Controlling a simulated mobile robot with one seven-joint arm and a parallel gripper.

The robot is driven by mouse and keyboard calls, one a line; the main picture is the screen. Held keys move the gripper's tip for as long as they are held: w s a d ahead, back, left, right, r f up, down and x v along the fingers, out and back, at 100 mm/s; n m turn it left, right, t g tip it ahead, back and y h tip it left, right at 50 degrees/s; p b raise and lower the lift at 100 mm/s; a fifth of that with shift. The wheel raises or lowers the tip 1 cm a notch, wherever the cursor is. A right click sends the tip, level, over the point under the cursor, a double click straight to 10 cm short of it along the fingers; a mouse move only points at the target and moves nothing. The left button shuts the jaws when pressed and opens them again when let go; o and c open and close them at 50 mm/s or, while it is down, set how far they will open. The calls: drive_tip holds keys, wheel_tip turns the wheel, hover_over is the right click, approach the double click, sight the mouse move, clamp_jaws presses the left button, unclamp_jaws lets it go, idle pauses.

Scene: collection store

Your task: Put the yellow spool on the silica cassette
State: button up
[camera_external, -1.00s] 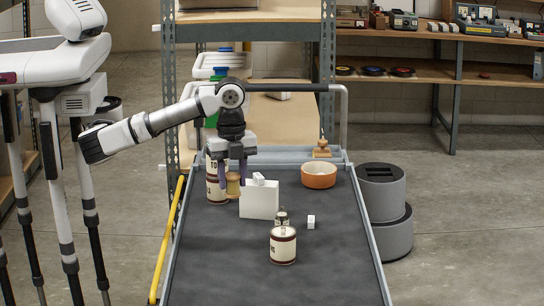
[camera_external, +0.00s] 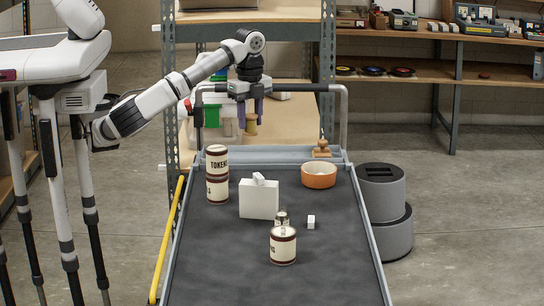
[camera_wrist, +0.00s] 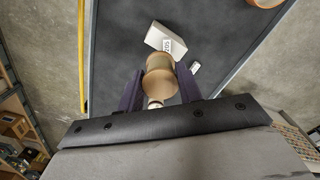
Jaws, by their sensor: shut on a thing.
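My gripper (camera_external: 250,116) is shut on the yellow spool (camera_external: 251,128), which hangs between the purple fingers high above the cart's far end. In the wrist view the spool (camera_wrist: 160,82) sits between both fingertips and covers part of what lies below. A white upright block (camera_external: 259,200) stands on the dark cart top, with a small white piece (camera_external: 259,178) on it. In the wrist view the block (camera_wrist: 163,38) lies beyond the spool. A small white cube (camera_external: 311,222) lies to the right. I cannot tell for sure which white thing is the silica cassette.
Striped tins stand on the dark cart top (camera_external: 325,262): a stack (camera_external: 217,175) at far left and a tin (camera_external: 283,246) in front. An orange bowl (camera_external: 319,175) is far right. A wooden stamp (camera_external: 322,148) stands on the back ledge. The front is clear.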

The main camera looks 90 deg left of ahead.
drive_tip(key=s+a+n, duration=0.1)
drive_tip(key=s+a, duration=0.2)
drive_tip(key=a, duration=0.5)
drive_tip(key=s+a+r+n+p, duration=0.1)
drive_tip(key=s+a+n, duration=0.1)
drive_tip(key=s+a, duration=0.35)
drive_tip(key=s+a+n, duration=0.1)
drive_tip(key=a, duration=0.8)
drive_tip(key=f, duration=0.6)
drive_tip(key=f+p, duration=0.1)
drive_tip(key=f, duration=1.2)
drive_tip(key=shift+s+a+f, duration=0.2)
drive_tip(key=shift+s+f, duration=0.05)
drive_tip(key=shift+f, duration=0.2)
drive_tip(key=o, duration=1)
drive_tip(key=shift+r, duration=0.1)
